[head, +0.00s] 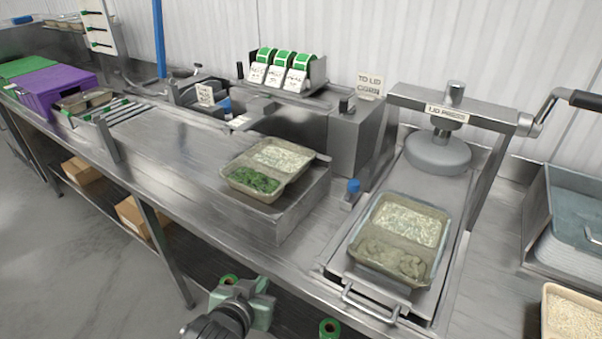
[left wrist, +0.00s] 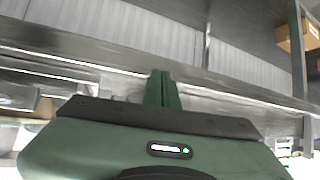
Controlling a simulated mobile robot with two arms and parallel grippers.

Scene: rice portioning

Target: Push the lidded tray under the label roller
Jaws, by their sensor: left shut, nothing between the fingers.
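One two-compartment tray (head: 418,262) sits on the sliding plate of the lid press, with white rice at the back and greyish food in front. Another tray (head: 292,180) with rice and green vegetables sits on a raised steel block left of it. I cannot tell surely whether either has a clear lid. Green label rolls (head: 283,57) with printed tags hang in a holder at the back; I cannot make out which part is the label roller. My left gripper (head: 245,292) is low in front of the bench edge, away from both trays; its shut, empty fingers show in the left wrist view (left wrist: 163,90).
The lid press (head: 437,152) has a front handle (head: 370,303) and a crank at right. A purple box (head: 55,88) and a steel rack are at the far left. A rice container (head: 570,315) is at bottom right.

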